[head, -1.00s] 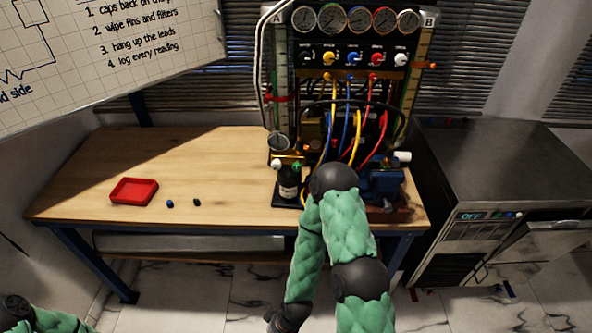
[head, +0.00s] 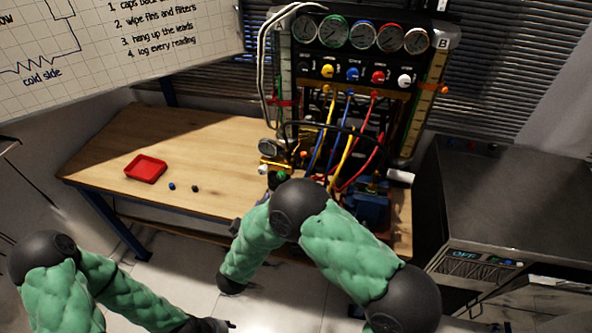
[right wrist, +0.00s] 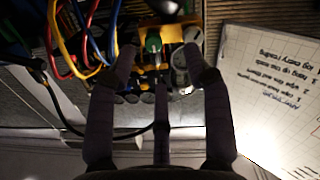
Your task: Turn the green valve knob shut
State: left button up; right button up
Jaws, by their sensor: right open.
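The green valve knob (head: 282,175) is small in the head view, at the lower left of the gauge rig, just above my right elbow. In the right wrist view the green knob (right wrist: 153,43) has a pale mark and sits on a yellow-brass block. My right gripper (right wrist: 163,52) is open, with its fingers spread and the knob showing between the outer tips. I cannot tell the remaining distance; no grip on it shows. In the head view my right forearm and elbow hide most of that hand. My left gripper (head: 219,325) shows partly at the bottom edge, away from the rig.
The gauge rig (head: 361,56) carries several dials, coloured knobs and yellow, blue and red hoses. A red tray (head: 146,168) and two small caps lie on the wooden bench (head: 200,135). A steel cabinet (head: 500,200) stands at right. The bench's left part is mostly clear.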

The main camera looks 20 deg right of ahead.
aim_at(280, 177)
jog(key=shift+h, duration=0.6)
jog(key=x, duration=0.3)
jog(key=r+b+x, duration=0.1)
jog(key=x, duration=0.6)
jog(key=shift+s+d+r+b, duration=0.1)
jog(key=shift+d+r+b, duration=0.25)
jog(key=shift+r+b, duration=0.05)
pick_arm(q)
jog(key=shift+x, duration=0.85)
jog(key=shift+s, duration=0.1)
